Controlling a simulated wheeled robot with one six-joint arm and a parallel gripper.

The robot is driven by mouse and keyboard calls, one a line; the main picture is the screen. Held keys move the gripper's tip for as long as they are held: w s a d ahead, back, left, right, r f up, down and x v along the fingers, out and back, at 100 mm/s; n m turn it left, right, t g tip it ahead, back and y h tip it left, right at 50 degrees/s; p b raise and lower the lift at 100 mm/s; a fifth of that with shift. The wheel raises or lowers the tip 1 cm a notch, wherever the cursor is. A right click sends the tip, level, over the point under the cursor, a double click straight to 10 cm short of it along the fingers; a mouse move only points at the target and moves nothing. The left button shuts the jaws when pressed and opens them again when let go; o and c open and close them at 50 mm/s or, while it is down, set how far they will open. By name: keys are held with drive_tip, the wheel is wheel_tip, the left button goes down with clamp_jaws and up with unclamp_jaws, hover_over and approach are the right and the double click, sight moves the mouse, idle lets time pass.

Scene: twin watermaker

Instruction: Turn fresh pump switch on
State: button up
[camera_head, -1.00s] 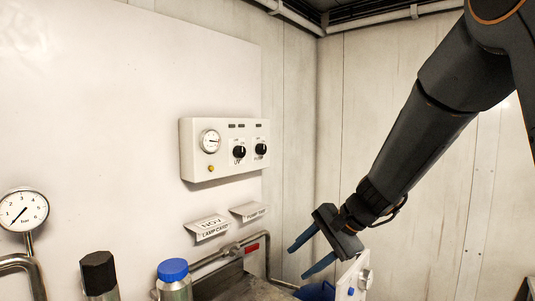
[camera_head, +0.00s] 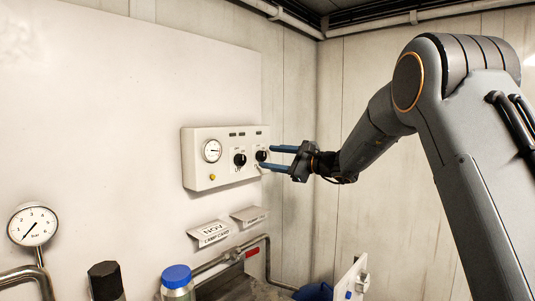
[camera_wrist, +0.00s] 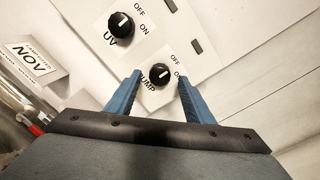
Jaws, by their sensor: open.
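The pump switch is a black rotary knob (camera_wrist: 159,74) with a white pointer line, on a white plate lettered PUMP, OFF and ON. In the wrist view it lies between and just beyond my open blue fingertips. In the head view the pump knob (camera_head: 261,156) sits at the right of the white control box (camera_head: 200,184), partly behind the fingers. My gripper (camera_head: 270,158) is open, with its fingers pointing at the knob from the right. I cannot tell whether the fingers touch it.
A similar UV knob (camera_head: 240,160) is left of the pump knob, with a round gauge (camera_head: 212,151) further left. Two label cards (camera_head: 208,233) are on the wall below. A blue-capped bottle (camera_head: 177,278) and pipes stand lower down. The wall above the box is clear.

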sight(262, 156)
drive_tip(key=shift+p+x, duration=0.35)
drive_tip(key=shift+x, duration=0.8)
drive_tip(key=c, duration=1)
drive_tip(key=shift+c, duration=0.2)
